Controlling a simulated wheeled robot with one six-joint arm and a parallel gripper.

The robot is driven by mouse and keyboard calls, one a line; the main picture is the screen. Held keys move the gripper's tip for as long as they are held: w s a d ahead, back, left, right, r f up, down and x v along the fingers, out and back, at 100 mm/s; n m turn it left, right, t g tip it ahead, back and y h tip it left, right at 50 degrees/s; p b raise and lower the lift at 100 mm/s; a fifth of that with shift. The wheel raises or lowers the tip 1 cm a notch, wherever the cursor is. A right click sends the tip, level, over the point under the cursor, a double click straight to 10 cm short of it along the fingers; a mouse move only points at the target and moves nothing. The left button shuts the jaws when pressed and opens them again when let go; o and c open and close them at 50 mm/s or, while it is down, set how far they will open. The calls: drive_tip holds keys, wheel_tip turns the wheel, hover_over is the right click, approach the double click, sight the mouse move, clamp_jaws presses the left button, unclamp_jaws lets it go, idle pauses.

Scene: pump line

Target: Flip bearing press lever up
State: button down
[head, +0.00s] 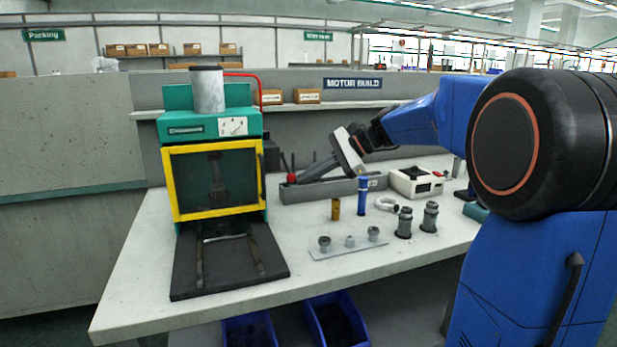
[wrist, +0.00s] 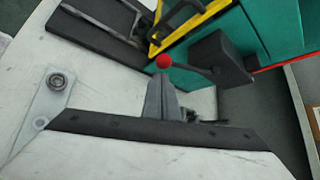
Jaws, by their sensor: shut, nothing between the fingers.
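The bearing press (head: 212,130) is green with a yellow-framed guard and stands at the left of the bench. On its right side is a black box (wrist: 222,60), from which a thin dark lever ends in a red ball knob (wrist: 163,61). In the head view the knob (head: 291,177) sits low, below the box, so the lever looks down. My gripper (head: 303,178) reaches in from the right, its fingertips close beside the knob. In the wrist view the grey fingers (wrist: 162,82) are together, tips just short of the knob; contact cannot be told.
A long grey tray (head: 325,190) lies under my gripper. A plate with metal parts (head: 348,243), a blue cylinder (head: 363,196), a brass piece (head: 335,209) and dark fittings (head: 404,222) stand in front. A red bar (head: 256,80) rises by the press top.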

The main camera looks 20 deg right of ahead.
drive_tip(key=shift+s+r+g, duration=0.1)
drive_tip(key=shift+r+g, duration=0.2)
drive_tip(key=shift+r, duration=0.15)
wheel_tip(320, 180, up, 7)
drive_tip(key=m+g, duration=0.1)
drive_tip(key=shift+w+f+g+h, duration=0.2)
drive_tip(key=shift+g+h, duration=0.1)
idle(0.5)
drive_tip(key=shift+r, duration=0.2)
idle(1.2)
drive_tip(key=shift+r, duration=0.6)
